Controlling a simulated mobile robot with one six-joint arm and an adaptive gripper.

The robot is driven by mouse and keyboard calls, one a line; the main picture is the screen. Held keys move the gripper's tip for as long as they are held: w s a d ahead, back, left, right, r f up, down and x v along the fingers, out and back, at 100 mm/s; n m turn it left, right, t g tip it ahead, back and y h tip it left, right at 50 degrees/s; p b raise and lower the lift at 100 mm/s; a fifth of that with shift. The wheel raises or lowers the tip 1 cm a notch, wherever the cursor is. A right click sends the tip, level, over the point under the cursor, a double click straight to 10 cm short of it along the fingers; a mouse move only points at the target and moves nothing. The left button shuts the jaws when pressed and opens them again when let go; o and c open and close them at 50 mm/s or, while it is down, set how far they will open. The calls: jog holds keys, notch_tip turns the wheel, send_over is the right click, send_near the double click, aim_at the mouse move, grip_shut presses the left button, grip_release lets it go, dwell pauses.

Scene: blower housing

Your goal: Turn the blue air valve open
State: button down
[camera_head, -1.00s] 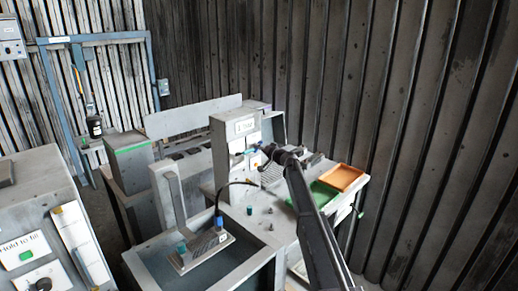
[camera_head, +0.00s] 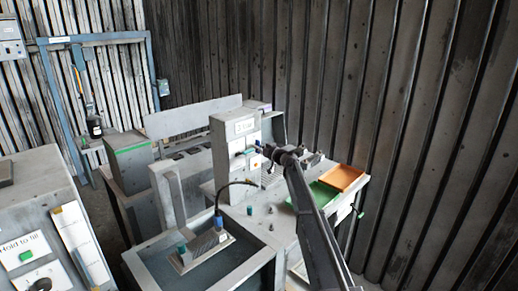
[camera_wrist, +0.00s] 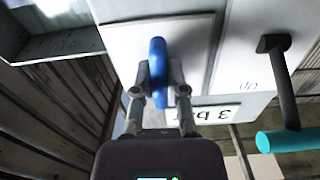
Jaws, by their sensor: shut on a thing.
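The blue air valve (camera_wrist: 158,65) has a narrow, rounded handle on a pale panel (camera_wrist: 118,45) in the wrist view. My gripper (camera_wrist: 159,88) has its fingers closed on either side of the blue handle and touches it. Part of the handle is hidden between the fingers. In the head view my gripper (camera_head: 264,152) is at the front of the upright grey box (camera_head: 226,160), where the valve is mostly hidden by my arm.
A teal-ended lever (camera_wrist: 290,141) marked "up" stands beside the valve. A label (camera_wrist: 213,114) beginning "3 b" is on the panel. A green tray (camera_head: 322,196) and an orange tray (camera_head: 343,178) lie right of my arm. A sunken basin (camera_head: 225,270) is in front.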

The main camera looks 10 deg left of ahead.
jog(key=shift+n, duration=0.4)
jog(key=c, duration=0.7)
grip_release()
jog(key=shift+a, duration=0.1)
jog(key=shift+o, duration=0.2)
jog(key=v, duration=1.2)
jog(key=shift+s, duration=0.1)
